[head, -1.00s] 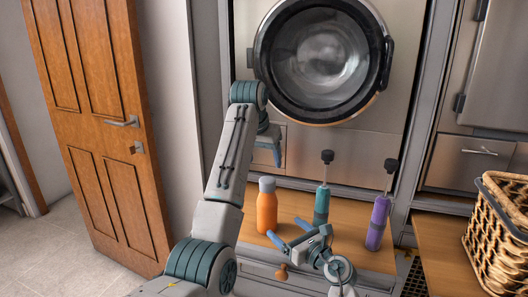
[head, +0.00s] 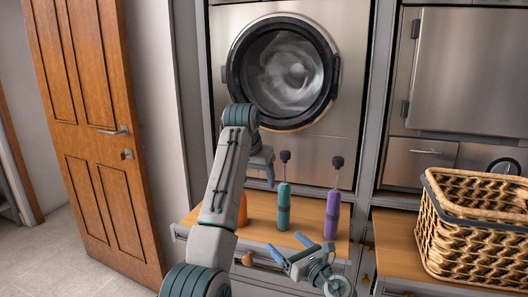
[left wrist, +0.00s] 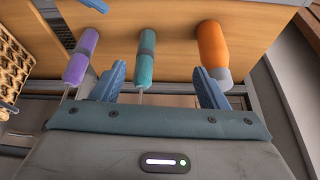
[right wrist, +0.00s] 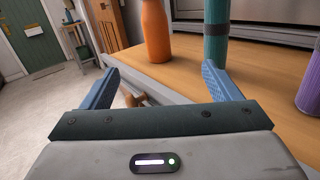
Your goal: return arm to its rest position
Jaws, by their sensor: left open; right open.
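My left arm rises from the bottom of the head view. Its gripper (head: 266,172) hangs above the bench, in front of the machine, open with nothing between its fingers. My right gripper (head: 289,246) is lower, by the bench's front edge, open and empty. It also shows in the right wrist view (right wrist: 160,74), with the bench edge beyond its fingers.
A wicker basket (head: 470,240) stands right. A wooden door (head: 90,150) is left; floor there is clear.

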